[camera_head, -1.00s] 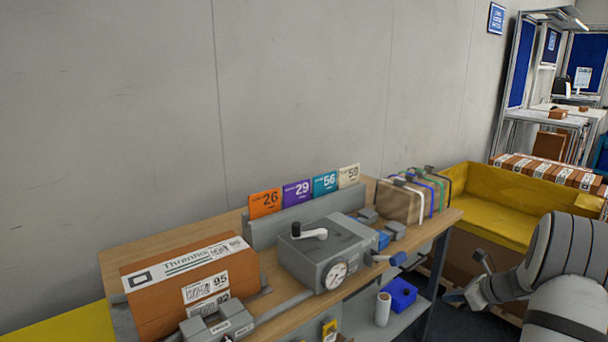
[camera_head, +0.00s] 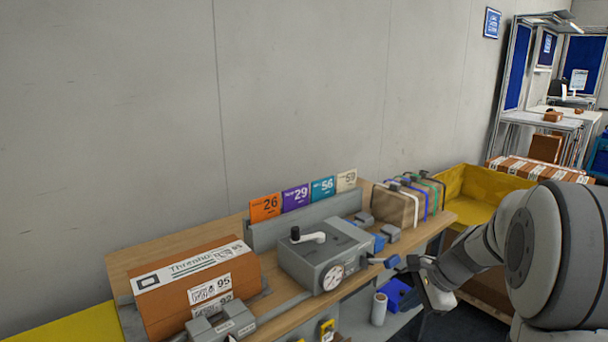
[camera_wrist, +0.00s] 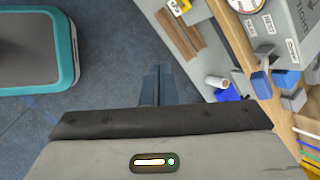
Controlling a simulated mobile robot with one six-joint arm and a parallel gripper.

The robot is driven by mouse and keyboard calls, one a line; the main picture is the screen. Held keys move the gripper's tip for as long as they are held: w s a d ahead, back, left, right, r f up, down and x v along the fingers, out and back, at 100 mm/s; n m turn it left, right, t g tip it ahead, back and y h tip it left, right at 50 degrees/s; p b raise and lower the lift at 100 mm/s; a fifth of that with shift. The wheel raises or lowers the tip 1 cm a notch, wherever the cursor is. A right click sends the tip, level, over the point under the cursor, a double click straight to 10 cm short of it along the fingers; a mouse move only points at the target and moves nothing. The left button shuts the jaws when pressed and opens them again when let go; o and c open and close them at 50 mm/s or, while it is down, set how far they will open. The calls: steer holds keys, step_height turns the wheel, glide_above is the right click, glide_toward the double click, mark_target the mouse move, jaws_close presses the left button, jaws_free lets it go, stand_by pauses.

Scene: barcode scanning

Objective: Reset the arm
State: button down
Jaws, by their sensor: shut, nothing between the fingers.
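My gripper (camera_head: 418,265) is in front of the workbench's right end in the head view, with my arm reaching in from the right. In the wrist view my gripper (camera_wrist: 157,85) points down, its two dark fingers together with nothing between them. It is over the blue-grey floor, beside the bench, and appears apart from everything. Part of the fingers is hidden by the gripper body in the wrist view.
The wooden workbench (camera_head: 282,318) bears a labelled brown box (camera_head: 190,290), a grey machine with a dial (camera_head: 325,252), coloured number cards (camera_head: 295,197) and strapped parcels (camera_head: 395,207). A yellow bin (camera_head: 475,190) stands right. A teal-edged platform (camera_wrist: 35,45) lies left in the wrist view.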

steer(key=s+a+r+n+h+p, duration=0.1)
steer(key=s+a+r+n, duration=0.1)
steer(key=s+n, duration=0.3)
steer(key=s+a+r+n+h+p, duration=0.2)
steer(key=s+n, duration=0.4)
steer(key=s, duration=0.3)
steer(key=s+a+r+n+h+p, duration=0.1)
steer(key=s+a+r+n+h, duration=0.1)
steer(key=s+a+r+n, duration=0.2)
steer(key=s+n, duration=0.1)
steer(key=s, duration=0.2)
steer(key=shift+g, duration=0.4)
steer(key=shift+r, duration=0.1)
